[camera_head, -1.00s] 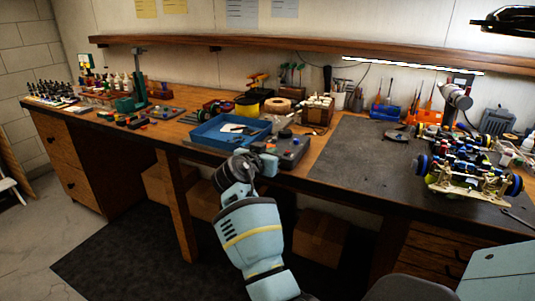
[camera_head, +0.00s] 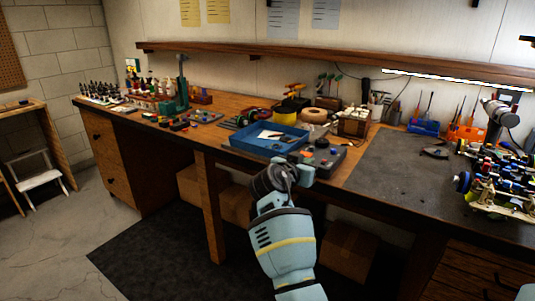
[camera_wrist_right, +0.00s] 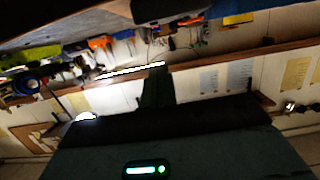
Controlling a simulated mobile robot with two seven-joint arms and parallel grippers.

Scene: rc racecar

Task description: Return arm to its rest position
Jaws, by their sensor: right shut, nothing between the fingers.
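My right arm rises from the bottom middle of the head view. Its right gripper (camera_head: 302,170) is beside the front edge of the wooden workbench (camera_head: 225,158), in front of the blue tray (camera_head: 240,146) and the grey box (camera_head: 325,160). The gripper is small there and partly hidden by my wrist. In the right wrist view the shut gripper fingers (camera_wrist_right: 156,88) stick up from the dark gripper body, with nothing between them. My left gripper is not in view.
The RC car (camera_head: 490,185) stands at the right on the dark mat (camera_head: 400,180). Small bottles and tools crowd the bench's left and back. A long shelf (camera_head: 300,60) runs along the wall. Open floor and a white stool (camera_head: 38,180) are at the left.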

